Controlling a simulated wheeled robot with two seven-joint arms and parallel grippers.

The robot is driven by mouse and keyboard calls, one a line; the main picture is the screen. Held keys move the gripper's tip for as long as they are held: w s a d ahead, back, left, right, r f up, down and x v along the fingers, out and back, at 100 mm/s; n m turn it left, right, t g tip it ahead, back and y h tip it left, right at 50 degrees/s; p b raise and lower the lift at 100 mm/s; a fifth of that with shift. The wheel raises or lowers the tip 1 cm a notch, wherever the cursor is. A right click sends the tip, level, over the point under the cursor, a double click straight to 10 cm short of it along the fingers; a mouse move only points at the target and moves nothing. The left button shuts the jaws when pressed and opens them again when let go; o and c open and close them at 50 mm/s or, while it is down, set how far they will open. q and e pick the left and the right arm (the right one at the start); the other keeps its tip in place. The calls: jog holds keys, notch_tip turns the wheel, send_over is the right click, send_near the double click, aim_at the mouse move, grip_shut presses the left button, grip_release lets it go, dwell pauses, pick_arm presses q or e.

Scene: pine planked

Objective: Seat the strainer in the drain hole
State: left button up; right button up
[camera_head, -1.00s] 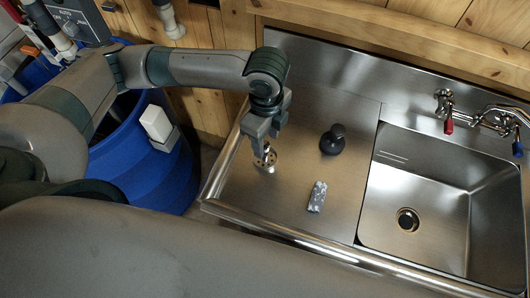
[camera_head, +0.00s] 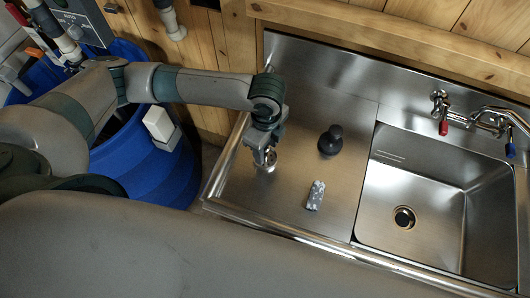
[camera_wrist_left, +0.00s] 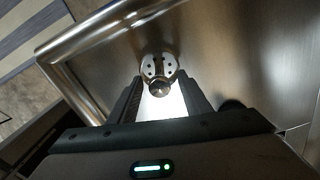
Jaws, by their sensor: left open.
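The metal strainer (camera_head: 267,166) lies on the steel drainboard left of the sink, partly hidden by my left gripper (camera_head: 265,158) in the head view. In the left wrist view the strainer (camera_wrist_left: 158,68) shows as a round perforated disc with a knob, just beyond and between the tips of my left gripper (camera_wrist_left: 158,92). The left gripper is open, with its fingers on either side of the knob. The drain hole (camera_head: 404,217) is a dark ringed opening in the floor of the sink basin (camera_head: 385,195). My right gripper is not in view.
A black plunger-like object (camera_head: 331,140) stands on the drainboard (camera_head: 285,205), with a small grey patterned item (camera_head: 316,195) in front of it. Taps with red and blue handles (camera_head: 443,126) rise behind the basin. A blue barrel (camera_head: 160,185) stands to the left.

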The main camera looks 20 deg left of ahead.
pick_arm(q)
jog(key=shift+c, duration=0.2)
grip_shut()
jog(key=shift+r, duration=0.15)
jog(key=shift+r+b, duration=0.55)
jog(key=shift+r, duration=0.05)
notch_tip(320, 180, up, 3)
jog(key=shift+w+f+b, duration=0.1)
jog(key=shift+f+b, duration=0.1)
jog(key=shift+b, duration=0.45)
jog(key=d+r+b, duration=0.3)
jog(key=d+r, duration=0.4)
jog(key=d, duration=0.4)
jog(key=shift+w+d+b, duration=0.15)
jog(key=shift+d+b, duration=0.15)
jog(key=shift+d, duration=0.05)
